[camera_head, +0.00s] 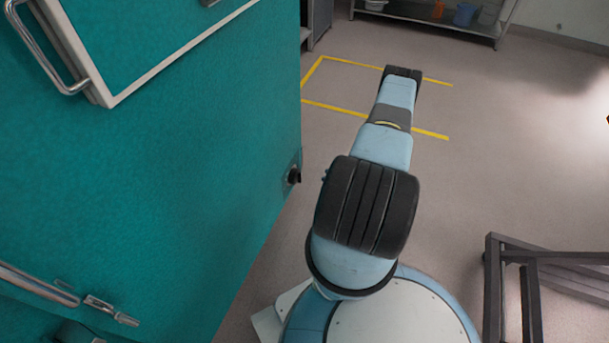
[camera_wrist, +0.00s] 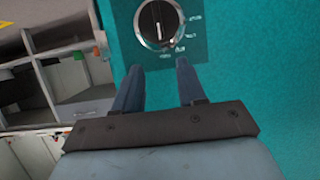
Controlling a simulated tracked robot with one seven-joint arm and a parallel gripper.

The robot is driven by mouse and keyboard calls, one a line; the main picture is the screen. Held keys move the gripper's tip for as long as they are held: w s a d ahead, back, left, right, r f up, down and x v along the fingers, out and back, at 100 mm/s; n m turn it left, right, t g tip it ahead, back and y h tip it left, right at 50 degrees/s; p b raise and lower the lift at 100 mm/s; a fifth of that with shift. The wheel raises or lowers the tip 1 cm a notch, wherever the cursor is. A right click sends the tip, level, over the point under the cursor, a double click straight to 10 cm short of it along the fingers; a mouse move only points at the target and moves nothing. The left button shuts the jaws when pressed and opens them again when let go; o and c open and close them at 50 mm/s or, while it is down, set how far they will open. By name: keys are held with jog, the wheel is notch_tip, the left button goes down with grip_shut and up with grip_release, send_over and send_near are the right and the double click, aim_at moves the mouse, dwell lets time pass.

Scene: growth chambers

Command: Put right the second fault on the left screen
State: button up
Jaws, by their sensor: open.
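No screen shows in either view. A black rotary knob (camera_wrist: 158,22) with a pale pointer line sits on a darker plate with small markings on the teal chamber wall (camera_wrist: 260,100). The line runs roughly up and down in the wrist view; the markings are too small to read. My gripper (camera_wrist: 158,66) is open and empty, its two blue fingertips just below the knob in that view. I cannot tell whether they touch the plate. In the head view a dark knob (camera_head: 293,176) stands on the side of the teal chamber (camera_head: 200,190); my gripper is not visible there.
Handles (camera_head: 45,50) and a latch (camera_head: 110,310) stick out from the chamber front. Yellow floor lines (camera_head: 375,118) mark a bay ahead. A shelf rack (camera_head: 440,20) stands at the back, a dark metal frame (camera_head: 525,270) at lower right. The floor between is clear.

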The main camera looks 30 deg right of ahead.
aim_at(297, 177)
jog(key=x, duration=1.3)
jog(key=shift+w+f, duration=0.2)
jog(key=shift+a, duration=0.15)
